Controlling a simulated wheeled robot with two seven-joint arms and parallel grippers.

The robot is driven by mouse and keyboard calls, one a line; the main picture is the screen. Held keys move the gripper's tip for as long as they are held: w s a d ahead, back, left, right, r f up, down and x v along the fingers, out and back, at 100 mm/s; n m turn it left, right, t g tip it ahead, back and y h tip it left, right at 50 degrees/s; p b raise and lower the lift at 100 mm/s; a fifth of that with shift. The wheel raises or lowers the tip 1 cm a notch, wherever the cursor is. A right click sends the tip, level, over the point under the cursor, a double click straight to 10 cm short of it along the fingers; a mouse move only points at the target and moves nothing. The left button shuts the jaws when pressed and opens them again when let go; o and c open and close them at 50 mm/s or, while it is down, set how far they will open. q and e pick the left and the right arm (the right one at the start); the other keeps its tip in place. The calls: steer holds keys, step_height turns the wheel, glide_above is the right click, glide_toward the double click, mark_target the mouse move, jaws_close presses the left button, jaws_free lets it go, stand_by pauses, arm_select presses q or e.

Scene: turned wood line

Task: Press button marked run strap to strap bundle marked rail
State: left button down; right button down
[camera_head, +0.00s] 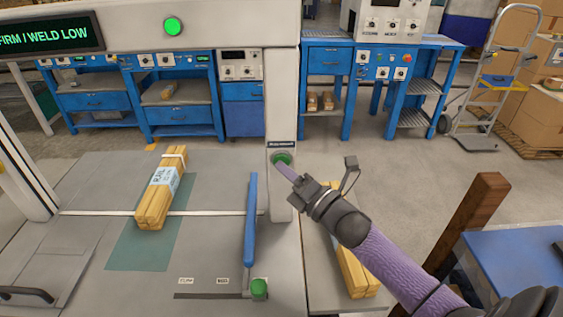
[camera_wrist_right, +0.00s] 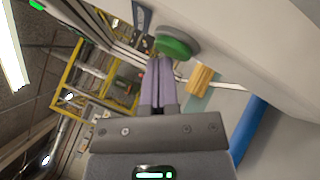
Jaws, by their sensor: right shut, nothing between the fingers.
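The wood bundle marked rail (camera_head: 152,208), yellow sticks with a pale blue label, lies on the strapping machine's grey table (camera_head: 90,270), over a teal patch. A white strap line (camera_head: 100,213) crosses the table at the bundle; whether it passes under it I cannot tell. A green button (camera_head: 281,158) sits on the machine's white post, under a dark label too small to read. My right gripper (camera_head: 280,166) is shut and empty, its purple fingertips at the button. In the wrist view the fingertips (camera_wrist_right: 160,62) are by the green button (camera_wrist_right: 174,46); contact is unclear. My left gripper is not in view.
A blue lever (camera_head: 250,220) stands on the table in front of the post, with a green knob (camera_head: 259,289) near its foot. A display (camera_head: 45,38) reads "FIRM | WELD LOW", and a green lamp (camera_head: 173,26) is lit. Another wood bundle (camera_head: 355,270) lies under my right arm.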

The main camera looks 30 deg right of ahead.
steer(key=shift+w+d, duration=0.15)
steer(key=shift+w, duration=0.05)
stand_by(0.6)
steer(key=shift+s+a+p, duration=0.35)
steer(key=shift+s+a, duration=0.1)
steer(key=shift+s, duration=0.2)
steer(key=s+a+p, duration=0.1)
steer(key=s, duration=0.2)
steer(key=s+a+p, duration=0.1)
steer(key=shift+s+a+p, duration=0.15)
steer(key=shift+a+p, duration=0.15)
stand_by(0.4)
